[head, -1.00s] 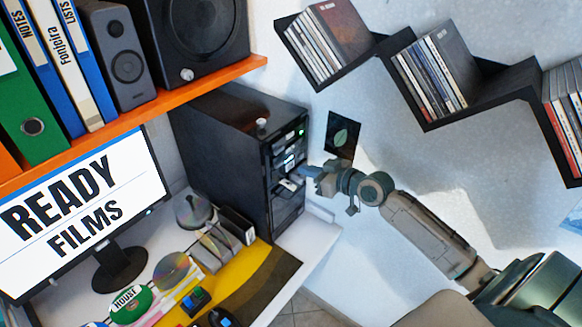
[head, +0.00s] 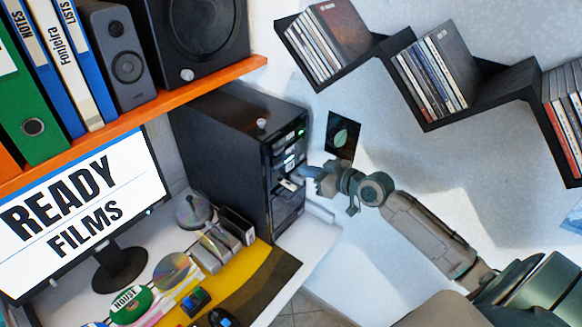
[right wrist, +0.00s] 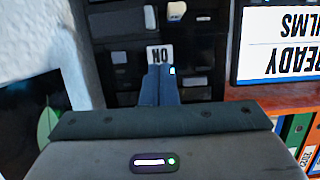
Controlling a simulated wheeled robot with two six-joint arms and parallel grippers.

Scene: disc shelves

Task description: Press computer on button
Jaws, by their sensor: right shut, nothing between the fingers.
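The black computer tower (head: 222,140) stands on the desk under the orange shelf, its front facing right. Green and white lights show on its front. My right gripper (head: 308,172) is at the tower's front, its fingers shut and empty and pointing at the drive panels. In the right wrist view, which is upside down, the shut fingers (right wrist: 159,72) reach a white "ON" label (right wrist: 159,54) on the tower front (right wrist: 120,25). A small pale-blue light shows beside the fingertips. The fingers hide the spot under them, so I cannot tell whether they touch a button. My left gripper is not in view.
A monitor (head: 85,215) reading "READY FILMS" stands left of the tower. Discs and cases (head: 220,245) lie on the desk before it. Speakers and binders stand on the orange shelf (head: 150,115). Zigzag wall shelves (head: 480,95) hang above my right arm.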

